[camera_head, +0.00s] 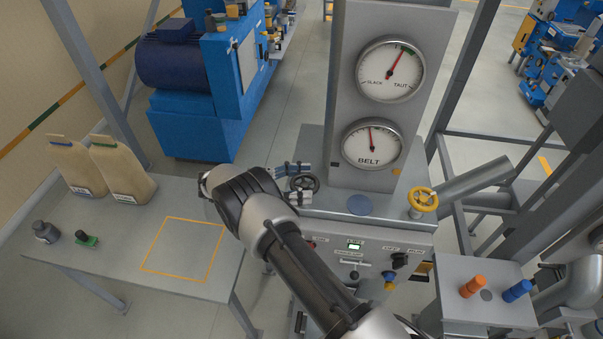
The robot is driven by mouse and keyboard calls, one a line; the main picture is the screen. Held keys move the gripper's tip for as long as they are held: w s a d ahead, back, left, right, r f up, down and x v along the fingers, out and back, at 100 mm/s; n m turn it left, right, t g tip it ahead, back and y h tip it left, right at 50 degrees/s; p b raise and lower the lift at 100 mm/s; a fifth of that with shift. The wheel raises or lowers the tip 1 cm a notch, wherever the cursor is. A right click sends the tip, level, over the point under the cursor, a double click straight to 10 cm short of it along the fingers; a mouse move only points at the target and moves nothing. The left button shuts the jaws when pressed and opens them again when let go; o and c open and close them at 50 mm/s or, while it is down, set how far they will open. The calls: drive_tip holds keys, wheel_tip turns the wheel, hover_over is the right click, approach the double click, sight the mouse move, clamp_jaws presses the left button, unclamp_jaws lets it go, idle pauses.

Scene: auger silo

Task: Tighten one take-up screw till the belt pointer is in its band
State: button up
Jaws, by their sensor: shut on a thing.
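A dark handwheel (309,183) is on the left of the grey machine top. My gripper (296,183) is at this wheel, with one finger on its far side and one on its near side, shut on it. My wrist hides part of the left side. A yellow handwheel (423,199) stands at the right end of the same top. The upper dial (390,85) reads SLACK to TAUT; its red pointer leans up and right, at or close to a small green band. The lower dial (371,147), marked BELT, has its red pointer nearly straight up, tilted slightly left.
The grey gauge column (348,30) rises behind the wheels. A control panel (360,262) with a lit green display is below. A table (95,235) at left holds two sacks (122,172) and an orange outlined square. Orange and blue knobs (516,291) are at right.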

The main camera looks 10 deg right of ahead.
drive_tip(key=shift+d+r+p, duration=0.1)
drive_tip(key=shift+p, duration=0.25)
drive_tip(key=o, duration=0.6)
drive_tip(key=shift+o, duration=1.4)
drive_tip(key=shift+s+d, duration=0.1)
drive_tip(key=shift+d, duration=0.1)
drive_tip(key=shift+o, duration=0.9)
drive_tip(key=shift+a, duration=0.2)
drive_tip(key=b, duration=0.4)
drive_tip(key=shift+f+t, duration=0.3)
drive_tip(key=shift+f, duration=0.05)
drive_tip(key=n+t+b, duration=0.1)
drive_tip(key=b, duration=0.4)
drive_tip(key=t+b, duration=0.1)
drive_tip(key=b, duration=0.3)
drive_tip(key=shift+n+t, duration=0.3)
drive_tip(key=shift+n, duration=0.1)
